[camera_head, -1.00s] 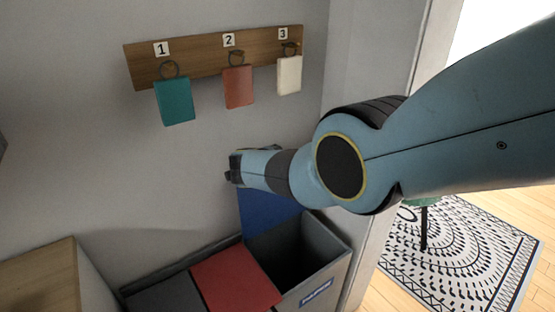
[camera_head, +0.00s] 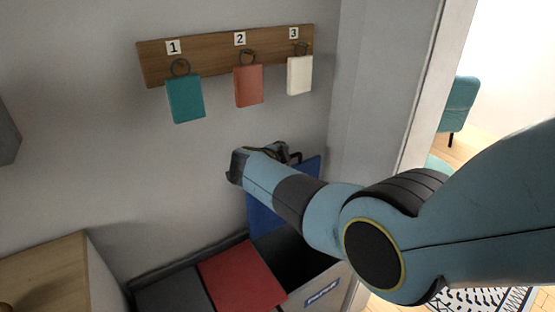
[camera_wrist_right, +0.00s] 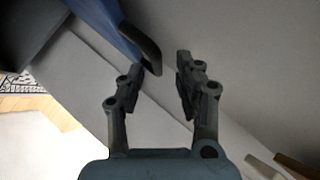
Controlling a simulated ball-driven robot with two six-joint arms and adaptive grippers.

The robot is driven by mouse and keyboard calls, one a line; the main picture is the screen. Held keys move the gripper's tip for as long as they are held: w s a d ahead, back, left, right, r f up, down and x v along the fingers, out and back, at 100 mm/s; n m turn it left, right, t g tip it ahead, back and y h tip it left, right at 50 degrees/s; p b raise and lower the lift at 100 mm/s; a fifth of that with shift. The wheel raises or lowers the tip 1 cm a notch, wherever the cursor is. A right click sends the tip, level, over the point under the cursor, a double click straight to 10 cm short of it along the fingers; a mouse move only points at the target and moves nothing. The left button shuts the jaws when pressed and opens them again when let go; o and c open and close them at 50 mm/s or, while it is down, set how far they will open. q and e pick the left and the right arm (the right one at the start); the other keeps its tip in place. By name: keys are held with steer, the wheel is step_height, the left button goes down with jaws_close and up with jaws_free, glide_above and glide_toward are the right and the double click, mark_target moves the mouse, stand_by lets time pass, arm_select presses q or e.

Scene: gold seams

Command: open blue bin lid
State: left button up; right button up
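The blue bin lid (camera_head: 262,214) stands raised, close to upright, at the back of the right-hand bin, whose dark opening (camera_head: 298,262) shows below it. My right arm crosses in front and hides part of the lid. My right gripper (camera_wrist_right: 164,74) is open, its two fingers apart with nothing seen gripped. In the right wrist view, the blue lid (camera_wrist_right: 104,22) and its dark rounded edge part (camera_wrist_right: 143,48) lie just beyond the left finger; I cannot tell if they touch. My left gripper is not in view.
A closed red lid (camera_head: 242,275) and a dark grey lid (camera_head: 174,296) lie to the left. A wooden rack (camera_head: 205,58) with three numbered hanging tags is on the wall above. A wooden cabinet (camera_head: 45,268) stands at left, and a door frame (camera_head: 425,95) at right.

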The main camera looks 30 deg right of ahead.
steer(key=shift+v, duration=2)
